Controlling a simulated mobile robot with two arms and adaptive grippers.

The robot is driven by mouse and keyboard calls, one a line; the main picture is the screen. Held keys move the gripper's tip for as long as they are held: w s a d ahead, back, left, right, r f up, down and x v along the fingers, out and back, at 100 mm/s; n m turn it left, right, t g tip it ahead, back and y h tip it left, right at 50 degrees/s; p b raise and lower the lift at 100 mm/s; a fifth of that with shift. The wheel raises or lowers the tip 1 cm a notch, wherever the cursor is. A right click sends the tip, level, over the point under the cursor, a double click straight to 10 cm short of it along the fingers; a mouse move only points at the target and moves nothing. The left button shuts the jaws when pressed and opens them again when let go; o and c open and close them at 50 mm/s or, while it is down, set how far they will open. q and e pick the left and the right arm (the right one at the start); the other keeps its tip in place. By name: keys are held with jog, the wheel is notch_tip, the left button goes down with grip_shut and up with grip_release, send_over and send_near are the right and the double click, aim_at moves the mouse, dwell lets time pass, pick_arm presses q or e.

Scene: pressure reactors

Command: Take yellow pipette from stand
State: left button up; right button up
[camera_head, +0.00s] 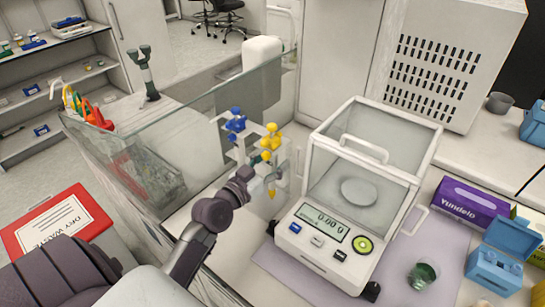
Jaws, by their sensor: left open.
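The yellow pipette (271,137) hangs upright in a white stand (229,150) at the middle of the view, between the glass panel and the balance. A blue pipette (236,121) hangs in the stand to its left. My left gripper (268,181) is open, just below the yellow pipette's head, around or close beside its lower body. Contact cannot be told at this size. The pipette's lower part is partly hidden by the gripper. My right gripper is out of view.
A balance (321,238) with a glass enclosure stands close to the right of the stand. A glass panel (190,130) runs along the left. A purple box (466,208), blue boxes (497,258) and a small green container (424,274) lie further right.

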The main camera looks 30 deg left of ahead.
pick_arm(q)
jog(key=shift+s, duration=0.1)
grip_shut()
jog(key=shift+r, duration=0.15)
